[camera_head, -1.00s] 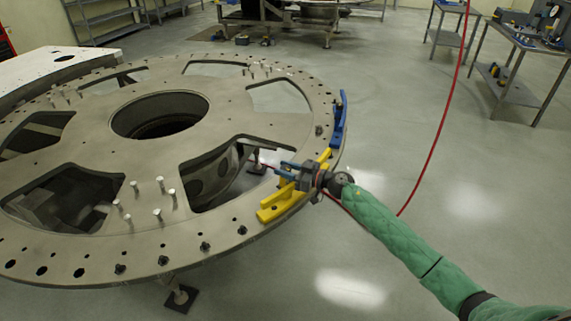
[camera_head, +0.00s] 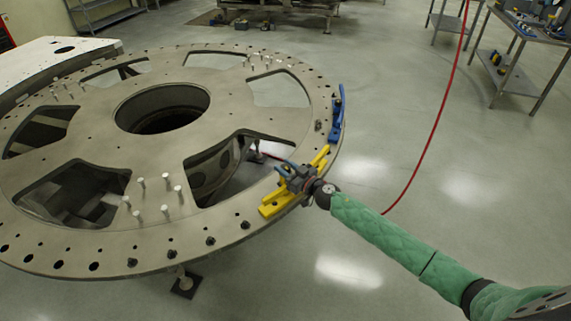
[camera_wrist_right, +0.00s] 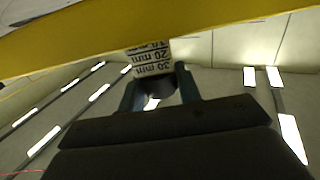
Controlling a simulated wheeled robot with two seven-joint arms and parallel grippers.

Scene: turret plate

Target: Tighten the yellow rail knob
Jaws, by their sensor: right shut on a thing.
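The yellow rail (camera_head: 274,207) lies along the near right rim of the round metal plate (camera_head: 100,205). My right gripper (camera_head: 285,172) is at the middle of the rail and hides part of it. In the right wrist view the yellow rail (camera_wrist_right: 90,32) crosses the top. There, my right gripper (camera_wrist_right: 158,92) has its two fingers on either side of a dark round knob (camera_wrist_right: 160,88), shut on it. A pale scale label (camera_wrist_right: 150,60) with mm marks shows just beyond the knob. The knob is hidden in the head view. My left gripper is out of view.
A blue rail (camera_head: 336,115) sits further along the plate's rim. Several black knobs (camera_head: 210,240) line the near rim, and several pale pins (camera_head: 165,209) stand on the plate. A red hose (camera_head: 432,145) hangs at the right.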

